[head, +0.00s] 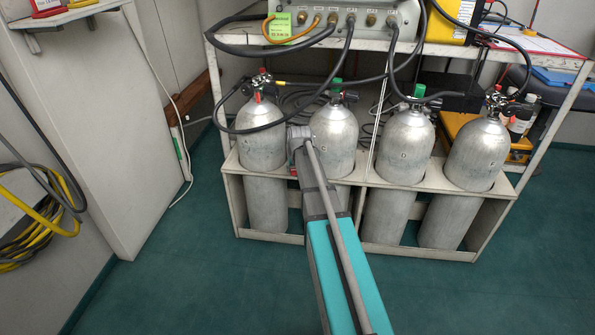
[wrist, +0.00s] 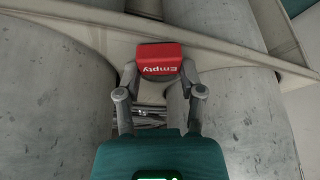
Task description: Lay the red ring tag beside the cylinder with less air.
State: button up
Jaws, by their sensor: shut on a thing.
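Several grey air cylinders stand in a rack (head: 483,200): a far-left one (head: 262,140) and a far-right one (head: 477,155) with red at the valve, and two middle ones, C (head: 335,140) and D (head: 404,150), with green valve tops. No gauge reading is legible. My gripper (wrist: 160,72) is shut on the red tag (wrist: 159,59), which reads "Empty" upside down in the wrist view. The tag is at the rack's rail, between two cylinders. In the head view my arm reaches to between the far-left cylinder and C and mostly hides the tag.
A grey panel (head: 345,20) with several hose fittings sits on the shelf above. Black hoses (head: 240,128) loop down in front of the far-left cylinder. A white cabinet (head: 105,130) stands to the left. The green floor (head: 185,270) in front is clear.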

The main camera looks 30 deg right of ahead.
jog(key=shift+f, duration=0.25)
jog(key=o, duration=1)
jog(key=shift+r, duration=0.1)
jog(key=shift+o, duration=0.2)
jog(key=shift+r, duration=0.15)
jog(key=d+p+v, duration=0.1)
jog(key=p+v, duration=1)
jog(key=v, duration=0.1)
jog(key=shift+a, duration=0.45)
jog(key=shift+a, duration=0.1)
